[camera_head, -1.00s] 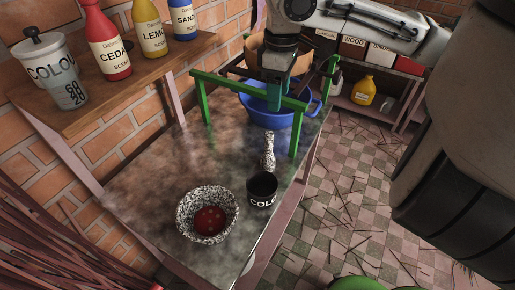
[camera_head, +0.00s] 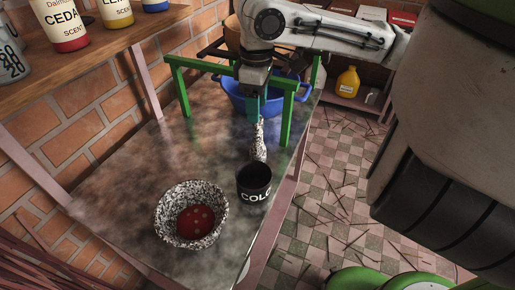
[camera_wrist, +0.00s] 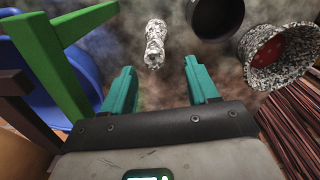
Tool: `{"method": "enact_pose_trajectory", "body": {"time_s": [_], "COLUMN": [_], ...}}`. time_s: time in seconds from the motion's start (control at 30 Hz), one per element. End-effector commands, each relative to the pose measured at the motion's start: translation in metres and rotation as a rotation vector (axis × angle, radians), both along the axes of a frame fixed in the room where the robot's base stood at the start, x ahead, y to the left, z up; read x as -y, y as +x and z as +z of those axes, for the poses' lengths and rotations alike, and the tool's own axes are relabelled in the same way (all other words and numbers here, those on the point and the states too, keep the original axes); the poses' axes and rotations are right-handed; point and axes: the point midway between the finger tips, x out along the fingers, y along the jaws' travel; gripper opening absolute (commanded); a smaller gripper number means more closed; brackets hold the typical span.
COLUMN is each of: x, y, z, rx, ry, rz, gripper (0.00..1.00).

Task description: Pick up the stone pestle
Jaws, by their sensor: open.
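The stone pestle (camera_head: 259,141) is speckled black and white and stands or lies on the metal table just behind the dark cup. In the wrist view the pestle (camera_wrist: 155,44) is ahead of my gripper (camera_wrist: 162,82), near the gap between the two teal fingers, slightly left of its middle. The fingers are apart and nothing is between them. In the head view my gripper (camera_head: 254,108) is just behind and above the pestle, close to its far end. I cannot tell whether they touch.
A dark cup (camera_head: 254,183) stands right in front of the pestle. A speckled mortar (camera_head: 165,215) with red contents is at the front left. A green frame (camera_head: 288,118) and a blue basin (camera_head: 233,97) are beside and behind my gripper. The table's left middle (camera_head: 130,170) is clear.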

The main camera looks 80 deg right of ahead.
Motion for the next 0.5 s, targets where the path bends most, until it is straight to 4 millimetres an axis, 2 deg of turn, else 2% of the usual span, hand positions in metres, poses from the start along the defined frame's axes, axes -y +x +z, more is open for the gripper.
{"method": "enact_pose_trajectory", "body": {"time_s": [0.1,0.37,0.5], "x": [0.0,0.001,0.006], "y": [0.0,-0.001,-0.001], "z": [-0.02,-0.039,-0.059], "rx": [-0.001,-0.001,-0.001], "ry": [0.001,0.001,0.001], "rz": [-0.001,-0.001,-0.002], "gripper": [0.59,0.59,0.59]}}
